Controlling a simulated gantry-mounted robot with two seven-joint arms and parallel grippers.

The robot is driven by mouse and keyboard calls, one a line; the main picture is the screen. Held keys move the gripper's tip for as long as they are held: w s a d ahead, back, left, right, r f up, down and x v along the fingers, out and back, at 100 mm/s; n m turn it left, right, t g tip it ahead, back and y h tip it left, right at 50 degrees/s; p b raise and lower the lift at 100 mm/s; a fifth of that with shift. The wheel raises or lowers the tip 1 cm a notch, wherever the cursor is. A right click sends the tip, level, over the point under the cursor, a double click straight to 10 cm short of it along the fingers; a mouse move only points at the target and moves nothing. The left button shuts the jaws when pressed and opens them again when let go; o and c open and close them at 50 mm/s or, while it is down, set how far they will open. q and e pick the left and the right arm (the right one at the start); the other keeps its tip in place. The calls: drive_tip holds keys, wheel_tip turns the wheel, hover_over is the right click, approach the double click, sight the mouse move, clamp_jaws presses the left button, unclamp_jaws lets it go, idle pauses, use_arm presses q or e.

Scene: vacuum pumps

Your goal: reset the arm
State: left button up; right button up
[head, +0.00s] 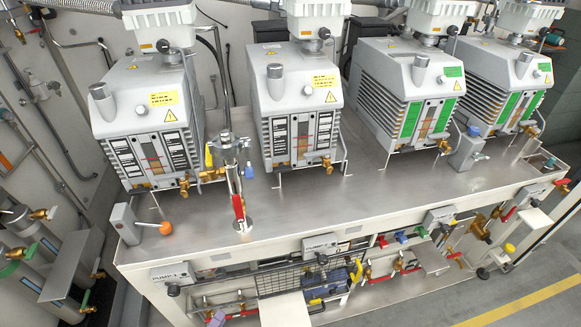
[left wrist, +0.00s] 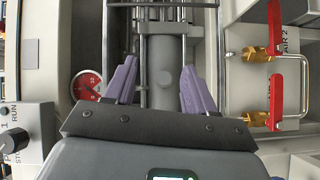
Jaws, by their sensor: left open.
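My left gripper shows in the left wrist view (left wrist: 152,92), with two purple fingers spread well apart on a dark grey palm. No object is between the fingers. Behind the gap stands a grey metal cylinder (left wrist: 174,75) with bars above it. In the head view, a small purple piece (head: 216,319) at the bottom edge looks like a fingertip of this gripper, in front of the bench's lower section. The rest of that gripper is hard to make out. My right gripper is not in view.
Red-levered valves (left wrist: 273,100) stand close right of the fingers. A red-rimmed gauge (left wrist: 87,86) and a run/stop knob (left wrist: 16,113) are at left. Several grey pumps (head: 298,90) stand on the metal bench (head: 310,208). A wire rack (head: 285,280) sits below its front edge.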

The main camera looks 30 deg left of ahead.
use_arm(q)
drive_tip(key=w+d+r+m+g+h+p, duration=0.1)
drive_tip(key=w+d+r+m+g+p, duration=0.3)
drive_tip(key=r, duration=0.6)
drive_tip(key=s+d+r+m+h+p, duration=0.1)
drive_tip(key=d+r+m+p, duration=0.3)
drive_tip(key=r, duration=0.6)
drive_tip(key=w+d+r+m+g+h+p, duration=0.1)
drive_tip(key=w+d+r+m+g+p, duration=0.1)
drive_tip(key=d+r+p, duration=0.6)
drive_tip(key=s+r+m+g+b, duration=0.2)
drive_tip(key=s+r+m+g, duration=0.15)
drive_tip(key=r, duration=0.45)
drive_tip(key=s+m+g+y, duration=0.2)
drive_tip(key=s+m+g, duration=0.3)
drive_tip(key=s, duration=0.3)
wheel_tip(320, 180, up, 38)
drive_tip(key=p, duration=3.8)
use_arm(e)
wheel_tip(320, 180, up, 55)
use_arm(q)
wheel_tip(320, 180, down, 71)
drive_tip(key=b, duration=7.1)
drive_tip(key=shift+a+f, duration=0.15)
drive_tip(key=shift+a, duration=0.15)
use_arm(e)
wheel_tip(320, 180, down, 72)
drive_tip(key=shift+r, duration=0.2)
